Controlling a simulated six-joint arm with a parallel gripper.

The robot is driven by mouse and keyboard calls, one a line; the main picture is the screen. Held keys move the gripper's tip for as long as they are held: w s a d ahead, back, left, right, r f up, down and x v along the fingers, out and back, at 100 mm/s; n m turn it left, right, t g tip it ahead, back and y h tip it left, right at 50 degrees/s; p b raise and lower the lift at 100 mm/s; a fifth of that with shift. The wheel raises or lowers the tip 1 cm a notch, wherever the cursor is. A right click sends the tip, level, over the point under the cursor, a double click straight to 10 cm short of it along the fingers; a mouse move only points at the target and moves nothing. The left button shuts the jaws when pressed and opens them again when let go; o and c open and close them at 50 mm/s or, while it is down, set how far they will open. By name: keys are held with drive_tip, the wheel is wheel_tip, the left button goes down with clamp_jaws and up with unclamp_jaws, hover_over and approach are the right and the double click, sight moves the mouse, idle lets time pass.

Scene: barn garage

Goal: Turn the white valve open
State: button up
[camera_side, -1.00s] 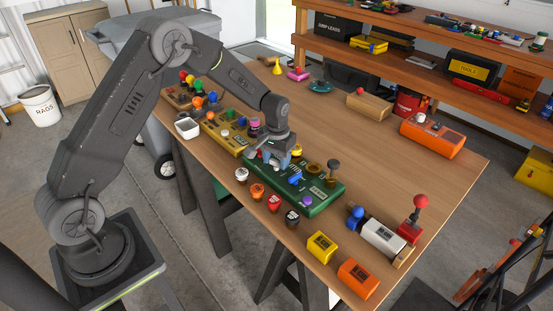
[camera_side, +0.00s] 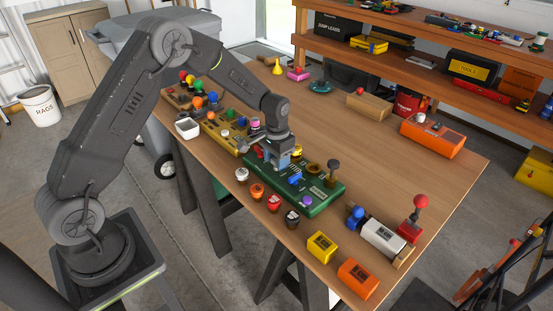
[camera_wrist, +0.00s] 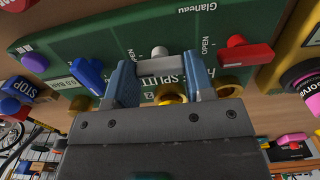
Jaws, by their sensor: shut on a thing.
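The white valve (camera_wrist: 160,65) shows in the wrist view as a pale bar handle with a rounded end, on a green panel (camera_wrist: 90,42). My gripper (camera_wrist: 160,80) has its two blue-grey fingers closed on the handle, one at each side. An OPEN label is printed near the right finger. In the side view my gripper (camera_side: 276,160) is down at the green panel (camera_side: 322,196), and the white valve is hidden behind it. The lower part of the valve is partly covered by my gripper in the wrist view.
A blue valve (camera_wrist: 88,74) stands close left of my fingers, and a red valve (camera_wrist: 245,53) stands to the right. Brass fittings (camera_wrist: 228,87) sit close by. Several coloured caps, including a red one (camera_side: 274,201), line the table's front edge. The table's middle is clear.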

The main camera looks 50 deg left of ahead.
drive_tip(key=o, duration=0.9)
drive_tip(key=shift+r, duration=7)
